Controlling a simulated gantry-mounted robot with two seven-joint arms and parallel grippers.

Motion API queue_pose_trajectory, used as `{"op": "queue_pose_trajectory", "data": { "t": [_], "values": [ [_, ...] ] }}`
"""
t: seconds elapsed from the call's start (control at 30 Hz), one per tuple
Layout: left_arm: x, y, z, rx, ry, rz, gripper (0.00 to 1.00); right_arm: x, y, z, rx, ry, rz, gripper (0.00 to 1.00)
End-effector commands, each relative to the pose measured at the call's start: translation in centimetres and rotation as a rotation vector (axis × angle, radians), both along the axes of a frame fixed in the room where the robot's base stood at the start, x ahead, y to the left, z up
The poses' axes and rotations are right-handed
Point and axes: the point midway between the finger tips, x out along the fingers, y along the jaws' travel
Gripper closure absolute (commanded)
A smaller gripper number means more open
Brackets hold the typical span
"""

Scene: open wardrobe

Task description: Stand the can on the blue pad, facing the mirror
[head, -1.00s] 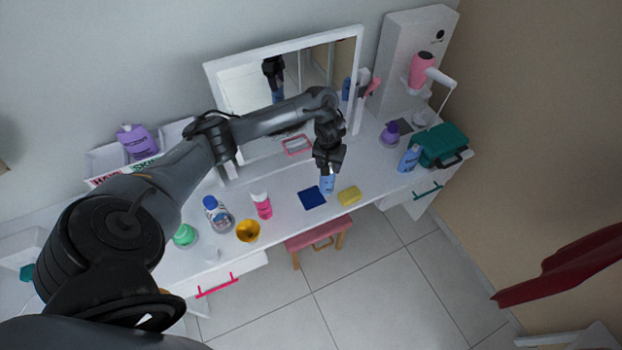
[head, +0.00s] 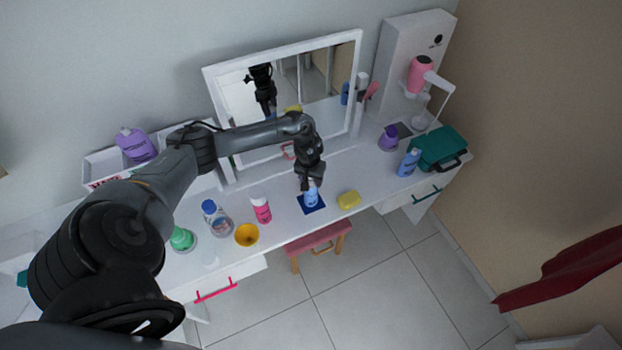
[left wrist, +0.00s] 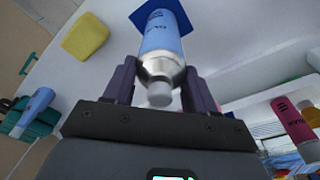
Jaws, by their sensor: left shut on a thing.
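The light blue can (head: 311,198) with a silver top is in my left gripper (head: 308,184), over the dark blue pad (head: 301,206). In the left wrist view the can (left wrist: 160,35) sits between the two fingers of the gripper (left wrist: 159,88), silver top toward the camera, with lettering on its blue side. The pad (left wrist: 187,20) shows behind it. The can looks about upright; I cannot tell whether its base touches the pad. The mirror (head: 285,90) stands behind the pad at the back of the table. My right gripper is not in view.
A yellow sponge (head: 348,200) lies right of the pad. A pink bottle (head: 261,209), an orange cup (head: 247,234) and a clear bottle with a blue cap (head: 216,220) stand to the left. Another blue bottle (head: 409,162) and a green case (head: 441,147) are at the right.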

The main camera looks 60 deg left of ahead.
Motion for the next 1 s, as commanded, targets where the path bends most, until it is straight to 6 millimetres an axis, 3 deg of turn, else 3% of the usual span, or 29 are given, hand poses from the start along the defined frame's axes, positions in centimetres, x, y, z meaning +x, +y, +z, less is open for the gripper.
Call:
{"op": "queue_pose_trajectory", "data": {
  "t": [0.3, 0.33, 0.47, 0.8, 1.0],
  "values": [
    [0.0, -0.1, -0.3, -0.001, 0.000, 0.001, 1.00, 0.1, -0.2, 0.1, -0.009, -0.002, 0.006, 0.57],
    [0.0, -0.1, -0.3, -0.001, 0.000, 0.000, 0.39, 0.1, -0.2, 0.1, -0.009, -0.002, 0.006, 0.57],
    [0.0, 0.0, -0.2, -0.001, 0.001, 0.000, 0.19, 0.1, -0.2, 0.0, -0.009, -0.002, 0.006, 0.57],
    [0.0, 0.0, 0.0, 0.000, 0.000, 0.000, 0.18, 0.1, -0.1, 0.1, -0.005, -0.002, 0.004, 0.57],
    [-0.1, -0.1, 1.8, 0.000, -0.001, -0.001, 0.18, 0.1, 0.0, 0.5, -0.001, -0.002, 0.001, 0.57]
  ]
}}
